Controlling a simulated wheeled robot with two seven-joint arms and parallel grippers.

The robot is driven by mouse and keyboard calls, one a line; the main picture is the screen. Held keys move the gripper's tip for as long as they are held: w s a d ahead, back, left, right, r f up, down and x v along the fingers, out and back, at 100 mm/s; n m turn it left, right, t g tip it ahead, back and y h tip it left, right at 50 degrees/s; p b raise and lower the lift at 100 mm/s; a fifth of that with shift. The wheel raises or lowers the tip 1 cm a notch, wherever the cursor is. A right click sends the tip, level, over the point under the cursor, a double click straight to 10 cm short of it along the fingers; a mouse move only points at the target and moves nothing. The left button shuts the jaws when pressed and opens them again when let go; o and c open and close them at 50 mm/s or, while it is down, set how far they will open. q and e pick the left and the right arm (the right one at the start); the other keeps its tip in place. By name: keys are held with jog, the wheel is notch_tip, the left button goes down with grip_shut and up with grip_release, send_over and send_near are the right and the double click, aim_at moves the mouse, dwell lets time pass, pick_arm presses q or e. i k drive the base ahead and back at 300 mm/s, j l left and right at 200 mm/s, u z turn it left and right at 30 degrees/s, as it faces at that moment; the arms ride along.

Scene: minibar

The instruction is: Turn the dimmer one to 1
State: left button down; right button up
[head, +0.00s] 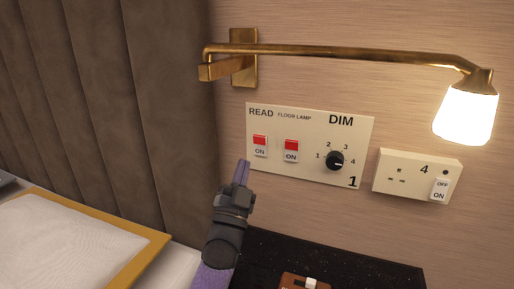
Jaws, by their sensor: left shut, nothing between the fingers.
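The dimmer one (335,161) is a round black knob on the cream wall panel (310,178), under the word DIM and above a large 1. The numbers 1 to 4 run around it from left to right. Its pale pointer mark appears to face right, toward 4. My left gripper (243,165) is shut and empty, pointing up just in front of the panel's left edge. It is left of the knob and apart from it. My right gripper is not in view.
Two red-and-white switches, READ (260,146) and FLOOR LAMP (291,151), sit between my gripper and the knob. A socket panel (408,186) marked 4 is at right. A lit brass lamp (466,112) hangs above. A black speckled top (345,268) lies below.

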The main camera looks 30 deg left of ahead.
aim_at(335, 160)
jog(key=k+l, duration=0.25)
jog(key=k, duration=0.2)
jog(key=k+l, duration=0.25)
jog(key=k, duration=0.25)
